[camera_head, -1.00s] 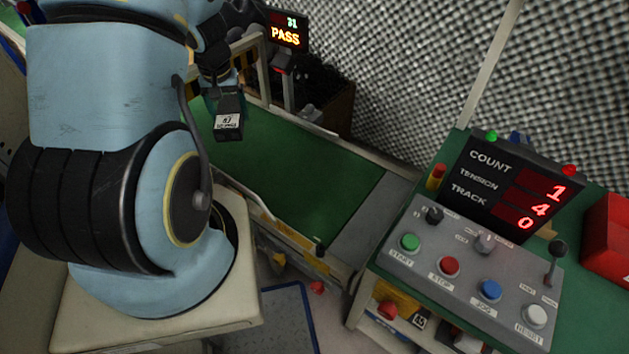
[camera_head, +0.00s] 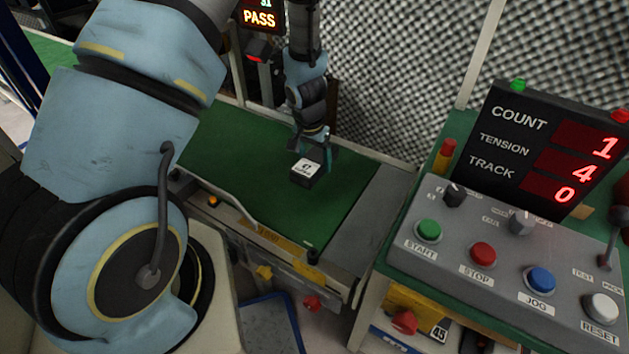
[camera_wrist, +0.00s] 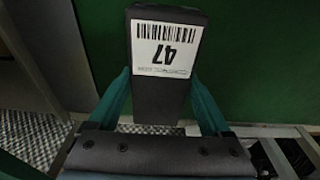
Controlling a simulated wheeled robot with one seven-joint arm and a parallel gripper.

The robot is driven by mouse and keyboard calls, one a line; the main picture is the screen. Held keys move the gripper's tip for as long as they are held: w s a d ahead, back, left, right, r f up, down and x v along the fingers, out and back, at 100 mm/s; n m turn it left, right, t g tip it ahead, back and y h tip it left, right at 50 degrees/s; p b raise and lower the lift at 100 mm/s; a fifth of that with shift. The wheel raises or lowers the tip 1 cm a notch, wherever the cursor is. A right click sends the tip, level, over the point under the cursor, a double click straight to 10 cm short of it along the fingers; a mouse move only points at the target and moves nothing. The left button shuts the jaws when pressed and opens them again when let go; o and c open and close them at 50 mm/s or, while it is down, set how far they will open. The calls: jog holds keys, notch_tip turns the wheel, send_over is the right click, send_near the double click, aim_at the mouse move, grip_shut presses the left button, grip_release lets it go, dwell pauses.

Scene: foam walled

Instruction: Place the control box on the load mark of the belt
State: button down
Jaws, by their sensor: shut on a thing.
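The control box (camera_head: 305,172) is a small black box with a white label. In the wrist view the box (camera_wrist: 160,95) shows a barcode and the number 47. My gripper (camera_head: 314,142) is over the green belt (camera_head: 235,165), and its teal fingers (camera_wrist: 160,100) are shut on the sides of the box. The box is at or just above the belt's right part; I cannot tell whether it touches. No load mark can be made out on the belt in these views.
A grey control panel (camera_head: 520,255) with START, STOP, JOG and RESET buttons stands at the right. Its display (camera_head: 545,150) reads count 1, tension 4, track 0. A PASS sign (camera_head: 260,17) hangs at the back. Grey foam covers the back wall. A grey plate (camera_head: 370,218) ends the belt.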

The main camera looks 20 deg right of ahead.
jog(key=shift+f+b, duration=0.65)
jog(key=shift+f, duration=2.1)
jog(key=shift+f, duration=0.15)
grip_release()
